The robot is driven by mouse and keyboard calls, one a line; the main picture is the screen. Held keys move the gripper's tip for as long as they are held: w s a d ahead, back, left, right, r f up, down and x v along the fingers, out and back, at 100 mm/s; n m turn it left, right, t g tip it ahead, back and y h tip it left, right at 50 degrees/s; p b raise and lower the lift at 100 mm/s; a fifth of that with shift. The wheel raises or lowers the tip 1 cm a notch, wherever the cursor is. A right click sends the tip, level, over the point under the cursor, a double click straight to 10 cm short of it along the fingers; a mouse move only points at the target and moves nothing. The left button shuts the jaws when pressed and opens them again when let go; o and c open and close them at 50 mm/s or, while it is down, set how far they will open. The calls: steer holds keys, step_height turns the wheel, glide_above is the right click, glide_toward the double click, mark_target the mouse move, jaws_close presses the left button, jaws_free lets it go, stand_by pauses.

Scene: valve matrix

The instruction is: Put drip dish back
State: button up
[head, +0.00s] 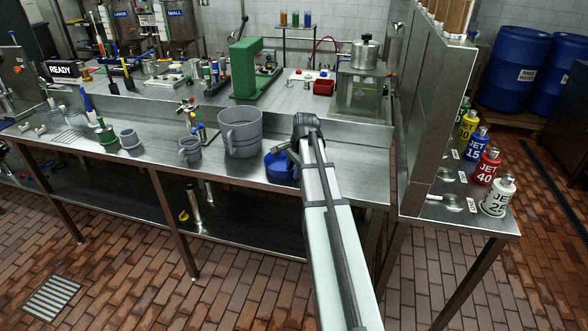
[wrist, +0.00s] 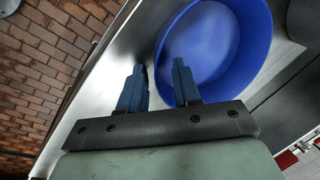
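A round blue dish (head: 279,167), which I take to be the drip dish, sits on the steel bench near its front edge, right of the large grey jug. My arm hides part of it in the head view. In the wrist view the dish (wrist: 225,45) fills the upper middle, and its inside looks empty. My gripper (wrist: 159,66) is at the dish's near wall with its fingers apart. The left finger shows outside the rim and the right finger overlaps the dish. I cannot tell whether either finger touches it. In the head view the fingertips are hidden.
The large grey jug (head: 240,133) and a smaller grey jug (head: 190,150) stand left of the dish. A steel panel (head: 425,125) rises on the right. A green stand (head: 245,70) and a clear tank (head: 361,90) are behind. Bare bench lies right of my arm.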

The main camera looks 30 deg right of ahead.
steer(key=v, duration=1.2)
steer(key=shift+r, duration=0.15)
stand_by(1.3)
steer(key=s+a+f+n+g, duration=0.1)
steer(key=s+a+f+n, duration=0.4)
steer(key=a+f, duration=0.55)
steer(key=s+a+f+n+g, duration=0.1)
steer(key=s+a+f+n, duration=0.45)
steer(key=f, duration=0.85)
steer(key=s+a+f+n+g, duration=0.1)
steer(key=s+a+f+n, duration=0.3)
steer(key=a+f, duration=0.8)
steer(key=s+f+n+g, duration=0.1)
steer(key=s+f+g, duration=0.2)
steer(key=s+f, duration=0.7)
steer(key=s+f+g, duration=0.3)
steer(key=s+f, duration=0.8)
steer(key=s, duration=0.8)
steer(key=shift+n+g, duration=0.3)
steer(key=shift+n, duration=0.05)
